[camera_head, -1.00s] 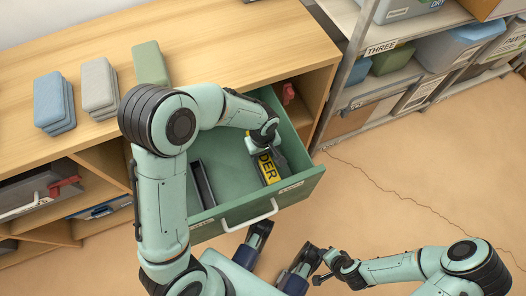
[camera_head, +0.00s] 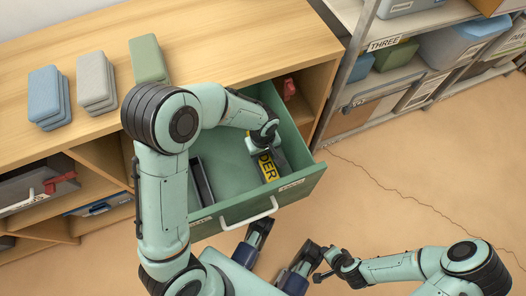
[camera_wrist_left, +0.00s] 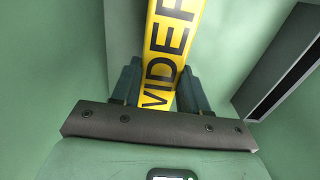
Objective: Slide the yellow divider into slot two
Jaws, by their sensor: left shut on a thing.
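The yellow divider (camera_head: 268,168), with black letters ending in "DER", is inside the open green drawer (camera_head: 235,208), near its right side. My left gripper (camera_head: 264,148) reaches down into the drawer and is shut on the divider. In the left wrist view, the yellow divider (camera_wrist_left: 166,45) runs up between the two dark fingers of my left gripper (camera_wrist_left: 160,88). Its lower end is hidden by the gripper. Slot numbers cannot be read. My right gripper (camera_head: 319,274) is outside, in front of the drawer, and its jaws are too small to read.
A dark upright strip (camera_head: 202,182) stands in the left part of the drawer. Blue (camera_head: 48,97), grey (camera_head: 95,82) and green (camera_head: 148,60) stacks lie on the wooden top. A metal shelf with bins (camera_head: 455,45) stands at right. The floor at right is clear.

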